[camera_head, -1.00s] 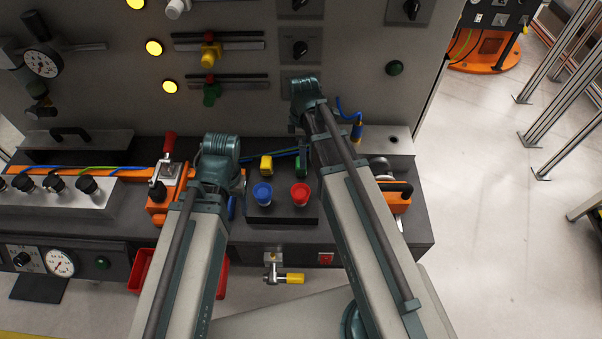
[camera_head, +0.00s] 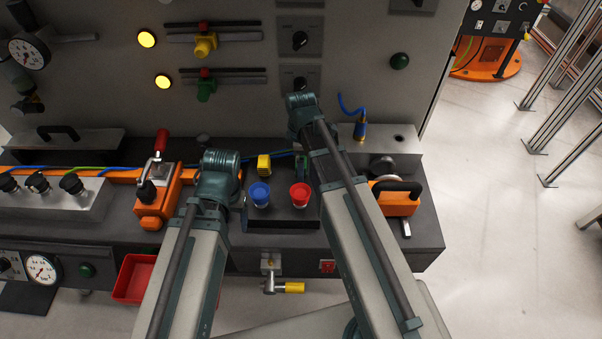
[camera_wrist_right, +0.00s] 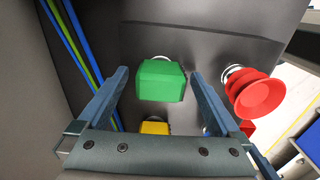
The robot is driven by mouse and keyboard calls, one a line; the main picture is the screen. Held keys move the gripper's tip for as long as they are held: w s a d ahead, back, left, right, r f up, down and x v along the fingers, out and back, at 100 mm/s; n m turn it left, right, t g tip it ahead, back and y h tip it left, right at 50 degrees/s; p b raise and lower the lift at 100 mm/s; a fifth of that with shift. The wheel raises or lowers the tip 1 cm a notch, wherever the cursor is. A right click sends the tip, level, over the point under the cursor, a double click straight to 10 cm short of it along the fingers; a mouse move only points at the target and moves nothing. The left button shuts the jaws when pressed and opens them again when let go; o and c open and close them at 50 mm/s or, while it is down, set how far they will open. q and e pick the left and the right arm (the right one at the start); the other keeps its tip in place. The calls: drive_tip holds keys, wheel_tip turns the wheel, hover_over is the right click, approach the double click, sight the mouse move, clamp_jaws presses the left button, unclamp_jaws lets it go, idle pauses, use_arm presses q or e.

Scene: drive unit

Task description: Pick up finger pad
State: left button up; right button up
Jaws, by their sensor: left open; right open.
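A green block (camera_wrist_right: 161,81) stands between the two fingers of my right gripper (camera_wrist_right: 160,76) in the right wrist view. The fingers are open, one on each side of it, with gaps. A yellow block (camera_wrist_right: 155,128) lies below it in that view, partly hidden by the gripper; it also shows in the head view (camera_head: 264,163). Which block is the finger pad I cannot tell. In the head view the green block (camera_head: 302,166) is partly hidden beside my right arm. My left gripper (camera_head: 236,186) is low over the bench, left of the yellow block, its fingers mostly hidden.
An orange clamp (camera_head: 157,198) is at left, an orange handled unit (camera_head: 397,198) at right. Cables (camera_wrist_right: 75,50) run beside the right gripper.

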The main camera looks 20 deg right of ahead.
use_arm(q)
drive_tip(key=shift+f, duration=0.25)
use_arm(e)
drive_tip(key=shift+f, duration=0.3)
clamp_jaws()
drive_tip(key=shift+r, duration=0.1)
use_arm(q)
wheel_tip(320, 180, up, 10)
drive_tip(key=p, duration=1)
use_arm(e)
wheel_tip(320, 180, up, 10)
drive_tip(key=shift+f, duration=0.1)
